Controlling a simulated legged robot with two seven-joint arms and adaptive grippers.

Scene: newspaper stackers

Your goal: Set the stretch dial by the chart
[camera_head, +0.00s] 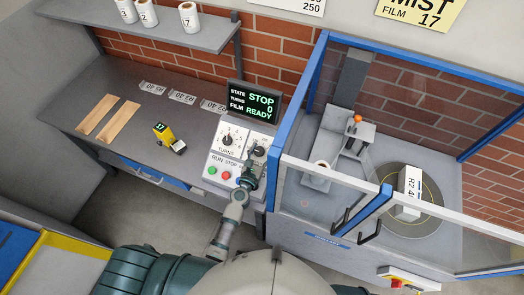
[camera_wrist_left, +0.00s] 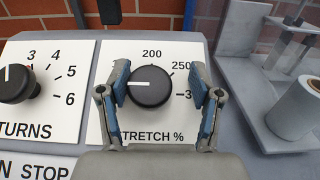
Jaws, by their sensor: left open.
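The stretch dial (camera_wrist_left: 151,87) is a black knob on a white plate marked STRETCH %. Its white pointer faces left. The 200 and 250 marks show; the marks at either end are partly hidden by my fingers. My left gripper (camera_wrist_left: 159,75) is open, its blue-padded fingers on either side of the knob; I cannot tell whether they touch it. In the head view the gripper (camera_head: 251,168) covers part of the stretch plate. A white sheet (camera_head: 290,4) ending in 250 and a yellow MIST FILM 17 sign (camera_head: 420,13) hang on the wall, both cut off above.
The turns dial (camera_wrist_left: 17,84) is left of the stretch dial. Green (camera_head: 212,170) and red (camera_head: 226,175) buttons sit below. The screen (camera_head: 253,103) reads STOP, 0, READY. A blue-framed enclosure (camera_head: 297,120) stands close right, with a labelled bundle (camera_head: 409,190) on its turntable.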

